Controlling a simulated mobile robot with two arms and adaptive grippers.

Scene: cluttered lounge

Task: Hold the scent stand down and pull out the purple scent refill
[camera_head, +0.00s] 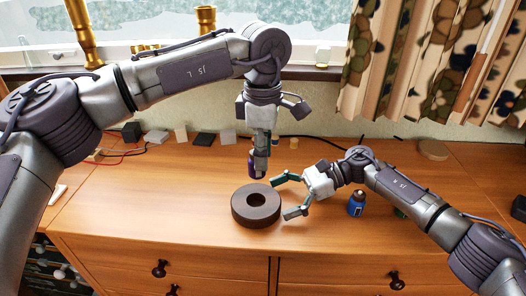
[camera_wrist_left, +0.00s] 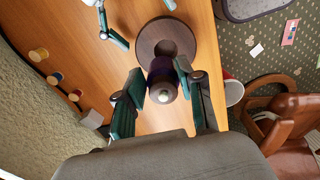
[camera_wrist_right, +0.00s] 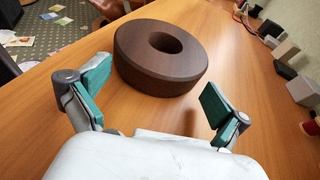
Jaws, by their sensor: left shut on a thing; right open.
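The scent stand is a dark brown ring (camera_head: 256,206) lying flat on the dresser top. It also shows in the right wrist view (camera_wrist_right: 150,70), its round hole empty. My left gripper (camera_head: 258,168) is shut on the purple scent refill (camera_head: 254,169) and holds it above the ring's far side, clear of the hole. In the left wrist view the refill (camera_wrist_left: 162,82) sits between the fingers and covers part of the ring (camera_wrist_left: 150,38). My right gripper (camera_head: 287,196) is open and empty, just right of the ring, with its fingers pointing toward it.
A blue bottle (camera_head: 356,204) stands right of the ring, close to my right arm. Small blocks (camera_head: 157,137) and cables line the wall. A round wooden disc (camera_head: 433,149) lies at the back right. The dresser top (camera_head: 160,200) left of the ring is clear.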

